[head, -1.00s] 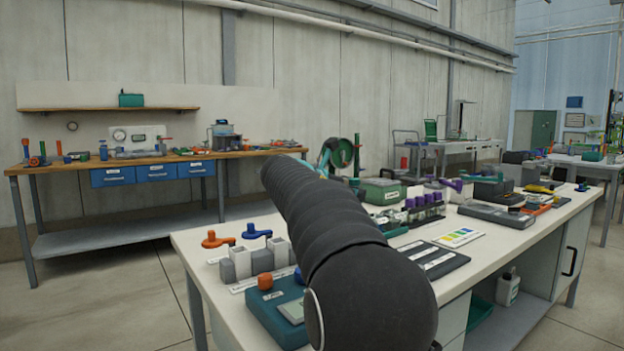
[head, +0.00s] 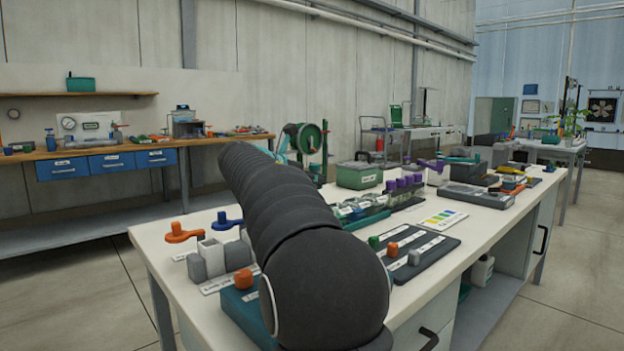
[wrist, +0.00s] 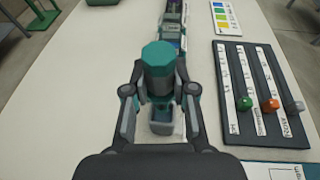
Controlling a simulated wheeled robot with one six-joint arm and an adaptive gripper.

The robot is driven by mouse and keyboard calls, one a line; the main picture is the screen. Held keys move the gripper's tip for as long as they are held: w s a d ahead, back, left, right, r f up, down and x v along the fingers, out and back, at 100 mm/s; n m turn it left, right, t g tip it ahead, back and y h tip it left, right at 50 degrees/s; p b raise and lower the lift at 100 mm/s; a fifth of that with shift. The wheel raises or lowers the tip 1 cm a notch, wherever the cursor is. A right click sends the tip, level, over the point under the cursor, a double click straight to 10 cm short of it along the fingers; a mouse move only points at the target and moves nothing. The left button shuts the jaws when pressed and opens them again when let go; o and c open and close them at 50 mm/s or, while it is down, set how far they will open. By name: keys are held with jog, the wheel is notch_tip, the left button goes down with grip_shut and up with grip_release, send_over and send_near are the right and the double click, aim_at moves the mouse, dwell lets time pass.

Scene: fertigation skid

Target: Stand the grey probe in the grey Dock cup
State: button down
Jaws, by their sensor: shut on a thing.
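In the head view my dark arm hides the gripper and the probe.
A dark board (wrist: 255,90) with green, orange and grey knobs lies to the right, beside a colour chart (wrist: 228,18). In the head view, grey blocks (head: 198,266), orange (head: 185,233) and blue (head: 226,221) levers and a teal box (head: 243,308) stand left of my arm.

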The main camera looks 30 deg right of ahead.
jog(key=shift+f+b, duration=1.15)
jog(key=shift+f, duration=1.75)
jog(key=c, duration=0.9)
grip_release()
jog(key=shift+o, duration=0.2)
jog(key=shift+r, duration=0.1)
notch_tip(320, 180, up, 7)
jog(key=p, duration=0.7)
